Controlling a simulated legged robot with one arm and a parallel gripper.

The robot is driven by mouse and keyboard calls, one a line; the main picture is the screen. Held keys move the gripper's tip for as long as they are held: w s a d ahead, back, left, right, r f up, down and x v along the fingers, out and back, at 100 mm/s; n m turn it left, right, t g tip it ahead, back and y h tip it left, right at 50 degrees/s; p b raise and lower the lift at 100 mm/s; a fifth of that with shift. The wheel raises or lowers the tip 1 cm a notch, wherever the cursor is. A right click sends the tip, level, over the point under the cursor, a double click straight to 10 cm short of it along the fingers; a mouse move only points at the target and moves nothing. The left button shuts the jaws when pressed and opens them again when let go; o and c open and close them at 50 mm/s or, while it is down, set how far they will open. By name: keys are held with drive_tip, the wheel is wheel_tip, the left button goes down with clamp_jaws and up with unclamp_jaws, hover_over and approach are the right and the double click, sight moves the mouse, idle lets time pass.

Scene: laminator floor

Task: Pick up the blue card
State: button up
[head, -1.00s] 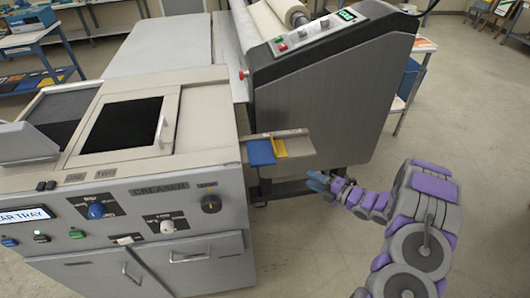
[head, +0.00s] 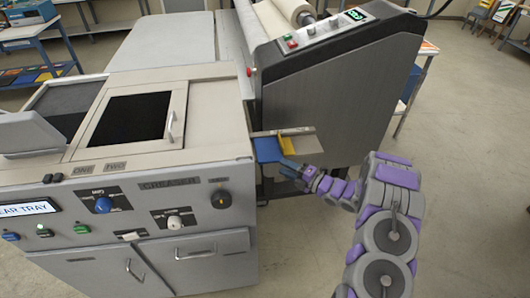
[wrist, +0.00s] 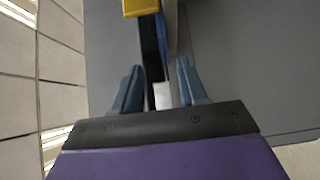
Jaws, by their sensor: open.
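The blue card (head: 267,150) lies on the small output tray (head: 304,143) at the right side of the creaser, with its near end at the tray's front edge. A yellow card (head: 288,146) lies beside it on the right. My gripper (head: 285,167) is just in front of the tray, close to the blue card's near end. In the wrist view my gripper (wrist: 158,82) has its two blue fingers apart. The blue card (wrist: 163,38) shows there as a thin blue strip, seen nearly edge-on beyond the gap. I cannot tell whether a finger touches it.
The creaser (head: 150,185) with knobs and a lit display fills the left. A large grey laminator (head: 320,100) stands close behind the tray. The floor (head: 465,160) to the right is clear. Tables with trays stand at the back.

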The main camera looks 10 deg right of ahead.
sight(275, 162)
drive_tip(key=shift+w+d+f, duration=0.2)
drive_tip(key=shift+w+f, duration=0.05)
drive_tip(key=shift+w, duration=0.35)
drive_tip(key=b+x, duration=0.1)
drive_tip(key=x, duration=0.3)
drive_tip(key=shift+w+a+f, duration=0.1)
drive_tip(key=shift+a+f, duration=0.05)
drive_tip(key=shift+a, duration=0.35)
drive_tip(key=shift+d, duration=1.05)
drive_tip(key=c, duration=0.6)
drive_tip(key=shift+c, duration=0.5)
drive_tip(key=shift+a, duration=0.2)
clamp_jaws()
drive_tip(key=shift+a, duration=0.65)
